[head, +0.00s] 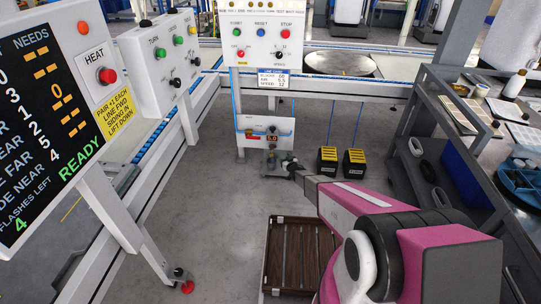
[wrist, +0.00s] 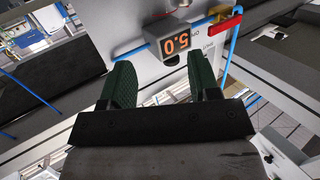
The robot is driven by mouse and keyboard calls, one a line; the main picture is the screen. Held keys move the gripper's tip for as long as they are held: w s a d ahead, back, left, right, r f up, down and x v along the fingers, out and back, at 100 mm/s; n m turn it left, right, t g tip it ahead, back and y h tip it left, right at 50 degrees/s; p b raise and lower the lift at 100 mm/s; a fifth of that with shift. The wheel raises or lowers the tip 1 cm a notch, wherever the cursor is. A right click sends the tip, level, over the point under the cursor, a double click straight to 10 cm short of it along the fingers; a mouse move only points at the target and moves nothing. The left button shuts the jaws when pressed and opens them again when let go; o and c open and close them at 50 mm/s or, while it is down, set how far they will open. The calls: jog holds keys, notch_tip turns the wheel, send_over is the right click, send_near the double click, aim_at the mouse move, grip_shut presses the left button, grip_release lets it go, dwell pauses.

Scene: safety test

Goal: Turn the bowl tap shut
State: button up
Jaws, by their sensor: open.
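A small red tap lever (wrist: 225,22) shows at the upper right of the wrist view. It lies roughly in line with a blue pipe on a white panel; no label I can read names it as the bowl tap. A grey gauge (wrist: 174,43) reading 5.0 sits beside it on the same pipe. My gripper (wrist: 160,75) is open, its two dark green fingers apart and empty, pointing at the panel below the gauge. The lever is outside the finger gap, up and to the right. In the head view, my gripper (head: 284,163) is just below the white panel (head: 284,123).
A control box (head: 262,38) with buttons stands above the panel. Two black-and-yellow pedals (head: 340,160) are on the floor to the right. A brown slatted crate (head: 290,258) lies in front. A cluttered bench (head: 480,140) stands at right. Grey floor is clear left of the crate.

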aim_at(272, 151)
jog(key=w+a+f+y, duration=0.1)
jog(key=w+a+f, duration=0.1)
jog(key=w+a, duration=0.6)
jog(key=shift+w+f+n+y, duration=0.15)
jog(key=shift+w+n+y, duration=0.1)
jog(key=shift+n+y, duration=0.15)
jog(key=shift+a, duration=0.1)
jog(key=c, duration=0.9)
